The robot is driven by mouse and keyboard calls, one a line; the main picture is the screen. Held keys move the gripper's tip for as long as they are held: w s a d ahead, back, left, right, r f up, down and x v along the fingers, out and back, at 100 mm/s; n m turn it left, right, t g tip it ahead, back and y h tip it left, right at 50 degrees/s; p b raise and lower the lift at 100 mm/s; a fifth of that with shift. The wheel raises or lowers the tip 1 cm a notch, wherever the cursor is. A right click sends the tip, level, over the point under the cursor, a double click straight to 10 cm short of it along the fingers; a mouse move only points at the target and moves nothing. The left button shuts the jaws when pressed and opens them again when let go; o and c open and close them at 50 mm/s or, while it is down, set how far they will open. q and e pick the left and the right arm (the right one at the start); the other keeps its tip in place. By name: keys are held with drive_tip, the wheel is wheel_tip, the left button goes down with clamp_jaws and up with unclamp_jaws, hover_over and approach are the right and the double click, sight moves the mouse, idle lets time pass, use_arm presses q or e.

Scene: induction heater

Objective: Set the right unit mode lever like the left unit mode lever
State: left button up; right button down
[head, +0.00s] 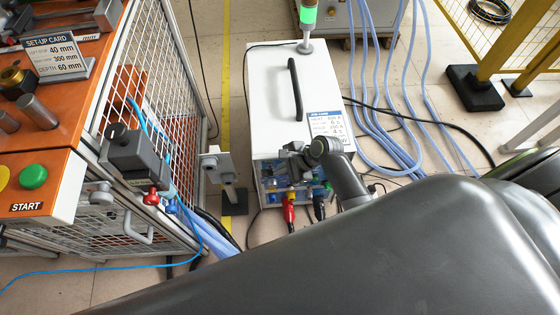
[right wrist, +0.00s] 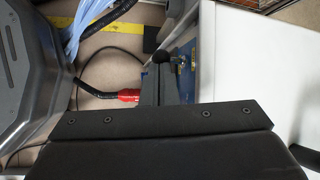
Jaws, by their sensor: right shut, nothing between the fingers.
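The white unit (head: 285,90) stands on the floor with a black handle and a job card on top. Its front panel (head: 275,188) shows blue, green and yellow parts and a red plug (head: 289,212), partly covered by my right gripper (head: 293,162). My right gripper is shut and empty, close in front of the panel. In the right wrist view its fingers (right wrist: 165,85) are together near a round black knob (right wrist: 164,56), possibly a lever's end; contact cannot be told. I cannot pick out either mode lever or its setting for certain. My left gripper is not in view.
An orange bench (head: 60,95) with a mesh cage (head: 165,85) and a grey box with red and blue knobs (head: 135,157) stands at the left. Blue hoses (head: 385,130) run right of the unit. A small post (head: 217,165) stands between bench and unit.

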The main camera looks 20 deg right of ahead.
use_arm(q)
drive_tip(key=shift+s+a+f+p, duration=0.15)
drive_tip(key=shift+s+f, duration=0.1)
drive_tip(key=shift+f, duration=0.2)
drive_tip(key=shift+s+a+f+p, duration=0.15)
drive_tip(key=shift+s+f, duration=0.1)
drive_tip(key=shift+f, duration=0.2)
use_arm(e)
drive_tip(key=t, duration=0.1)
drive_tip(key=s+f+n+t, duration=0.1)
drive_tip(key=t, duration=0.1)
drive_tip(key=shift+a+f+h, duration=0.15)
drive_tip(key=shift+f+h, duration=0.1)
drive_tip(key=shift+h, duration=0.05)
use_arm(q)
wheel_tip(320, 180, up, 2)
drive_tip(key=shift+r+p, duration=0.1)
drive_tip(key=shift+p, duration=0.95)
use_arm(e)
drive_tip(key=shift+r, duration=0.8)
